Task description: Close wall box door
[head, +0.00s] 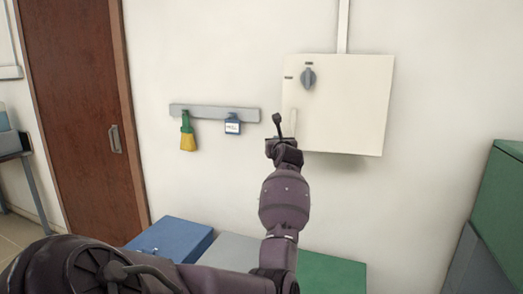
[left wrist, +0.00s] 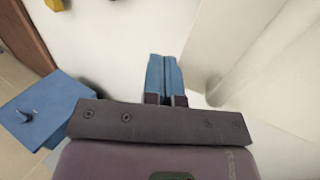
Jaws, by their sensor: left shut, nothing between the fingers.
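The wall box (head: 345,105) is a cream box on the wall, right of centre in the head view. Whether the door stands slightly ajar I cannot tell. My left gripper (head: 281,142) is at the box's lower left edge, just beside the handle; its fingertips are hard to make out there. In the left wrist view its blue fingers (left wrist: 164,77) are together and empty, left of a pale panel (left wrist: 260,50). Contact is unclear. My right gripper is out of view.
A grey wall rail (head: 215,112) left of the box holds a green-and-yellow brush (head: 187,133) and a blue labelled item (head: 232,125). Blue (head: 172,238) and green (head: 330,273) surfaces lie below. A green cabinet (head: 500,205) stands at right, a brown door (head: 75,100) at left.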

